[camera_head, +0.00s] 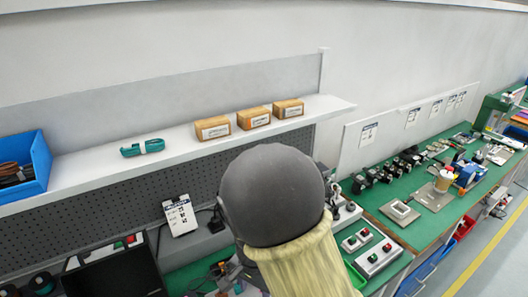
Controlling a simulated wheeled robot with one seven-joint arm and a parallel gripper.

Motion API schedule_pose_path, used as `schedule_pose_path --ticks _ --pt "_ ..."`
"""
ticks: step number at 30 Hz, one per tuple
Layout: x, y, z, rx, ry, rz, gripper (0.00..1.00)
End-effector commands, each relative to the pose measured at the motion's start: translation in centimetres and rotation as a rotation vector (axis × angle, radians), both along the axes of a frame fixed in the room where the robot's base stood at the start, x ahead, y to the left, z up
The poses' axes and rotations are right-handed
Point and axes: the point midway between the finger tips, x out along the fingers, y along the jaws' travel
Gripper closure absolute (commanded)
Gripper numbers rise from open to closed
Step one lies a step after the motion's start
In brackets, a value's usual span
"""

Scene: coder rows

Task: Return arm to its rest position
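My gripper is not in view, so I cannot see its fingers or whether it holds anything. A large dark grey rounded form with a pale yellow, ribbed part below it fills the lower middle of the head view, close to the camera. It hides part of the shelf edge and the bench behind it.
Below right, a green-topped bench (415,235) carries button boxes (378,258) and many small parts. Grey floor with a yellow line (490,250) is clear at right.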

Motion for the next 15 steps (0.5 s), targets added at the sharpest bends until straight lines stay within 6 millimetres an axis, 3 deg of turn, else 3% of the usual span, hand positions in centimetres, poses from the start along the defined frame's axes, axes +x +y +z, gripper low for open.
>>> schedule_pose_path --ticks 3,15 --pt "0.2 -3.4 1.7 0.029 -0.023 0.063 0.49" --pt "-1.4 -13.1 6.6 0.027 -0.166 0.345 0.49"
